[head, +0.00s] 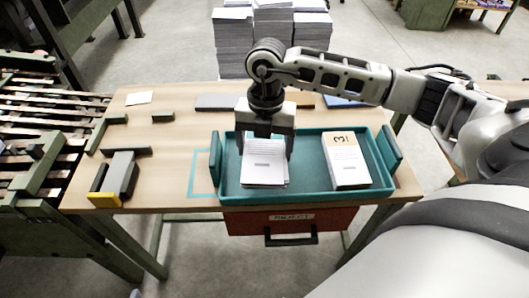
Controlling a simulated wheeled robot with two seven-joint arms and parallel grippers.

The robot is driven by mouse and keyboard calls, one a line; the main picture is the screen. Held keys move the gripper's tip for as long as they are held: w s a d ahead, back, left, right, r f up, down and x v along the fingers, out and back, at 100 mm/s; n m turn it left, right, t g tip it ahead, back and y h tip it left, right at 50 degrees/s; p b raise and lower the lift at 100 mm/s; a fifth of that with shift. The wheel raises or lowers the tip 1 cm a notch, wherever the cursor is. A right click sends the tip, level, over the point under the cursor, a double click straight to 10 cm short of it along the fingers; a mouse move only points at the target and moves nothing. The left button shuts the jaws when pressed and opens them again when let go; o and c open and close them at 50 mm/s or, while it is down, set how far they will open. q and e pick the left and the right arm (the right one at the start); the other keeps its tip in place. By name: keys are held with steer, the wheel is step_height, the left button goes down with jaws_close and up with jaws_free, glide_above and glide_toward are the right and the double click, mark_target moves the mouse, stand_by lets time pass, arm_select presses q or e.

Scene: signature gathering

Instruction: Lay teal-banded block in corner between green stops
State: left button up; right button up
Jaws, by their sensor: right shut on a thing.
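My right gripper (265,149) comes down from above over the left part of a teal tray (300,192). It is shut on a white paper block (264,172) with a small printed label, one finger at each side. The gripper hides the block's far end, and I cannot make out a teal band on it. I cannot tell whether the block is clear of the tray floor. Green stops lie on the table's left: a long one (96,137), a short one (116,118) near its far end, and another short one (162,117) further right. My left gripper is not in view.
A white block with a tan band marked 3 (345,160) lies in the tray's right part. Grey and dark pieces with a yellow end (103,199) lie at the table's front left. A teal outline (201,172) marks the table left of the tray. Wood between stops and tray is mostly clear.

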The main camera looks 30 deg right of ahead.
mark_target(264, 147)
steer(key=shift+w+d+f, duration=0.3)
steer(key=shift+w+f, duration=0.15)
steer(key=shift+f, duration=0.2)
steer(key=shift+w+d+f, duration=0.25)
steer(key=shift+w+f, duration=0.2)
steer(key=shift+f, duration=0.15)
steer(key=f, duration=0.3)
steer(key=shift+w+d, duration=0.3)
steer(key=shift+w, duration=0.1)
steer(key=shift+f, duration=0.4)
steer(key=shift+f, duration=0.1)
steer(key=o, duration=1.1)
